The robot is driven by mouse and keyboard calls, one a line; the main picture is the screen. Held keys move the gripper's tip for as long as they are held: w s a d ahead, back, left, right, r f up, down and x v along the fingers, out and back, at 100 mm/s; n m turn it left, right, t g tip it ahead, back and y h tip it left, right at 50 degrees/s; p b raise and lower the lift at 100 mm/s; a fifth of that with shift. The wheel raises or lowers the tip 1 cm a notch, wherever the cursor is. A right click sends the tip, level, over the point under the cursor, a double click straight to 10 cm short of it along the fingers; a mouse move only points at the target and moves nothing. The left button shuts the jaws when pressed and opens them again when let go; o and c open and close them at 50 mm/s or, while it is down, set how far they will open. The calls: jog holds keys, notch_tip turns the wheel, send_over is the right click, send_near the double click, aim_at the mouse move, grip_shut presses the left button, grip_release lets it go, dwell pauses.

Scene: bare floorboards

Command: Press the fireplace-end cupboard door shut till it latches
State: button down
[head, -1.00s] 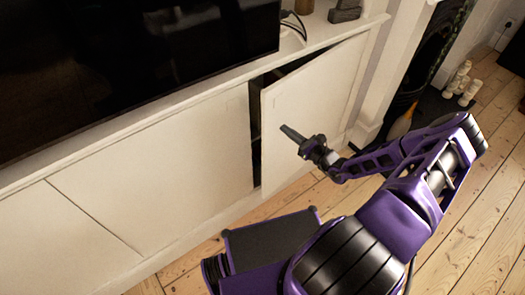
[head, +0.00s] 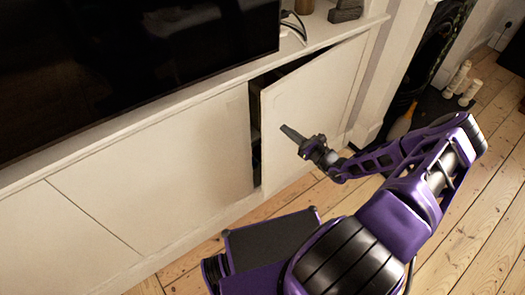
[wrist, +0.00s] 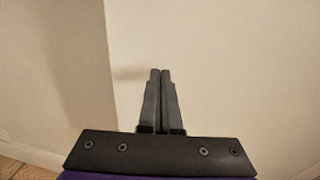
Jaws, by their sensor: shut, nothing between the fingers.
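The fireplace-end cupboard door (head: 312,105) is the white panel at the right end of the low cabinet. It stands partly open, with a dark gap along its left edge and top; its right edge lies nearest the fireplace. My gripper (head: 284,128) is shut and empty, with its tips in front of the left part of this door. I cannot tell whether the tips touch it. In the wrist view the shut fingers (wrist: 160,72) point at a pale door surface (wrist: 230,60), with a vertical edge to their left.
The closed cabinet doors (head: 150,165) run left of the open one. A black television (head: 120,60) stands on the cabinet top. The fireplace (head: 435,55) with pale candles (head: 462,82) is at the right. Bare floorboards (head: 490,170) lie clear at the right.

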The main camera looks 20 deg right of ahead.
jog(key=x, duration=0.8)
dwell(2.7)
jog(key=shift+s+a, duration=0.1)
jog(key=p+v, duration=0.3)
jog(key=v, duration=1)
dwell(1.0)
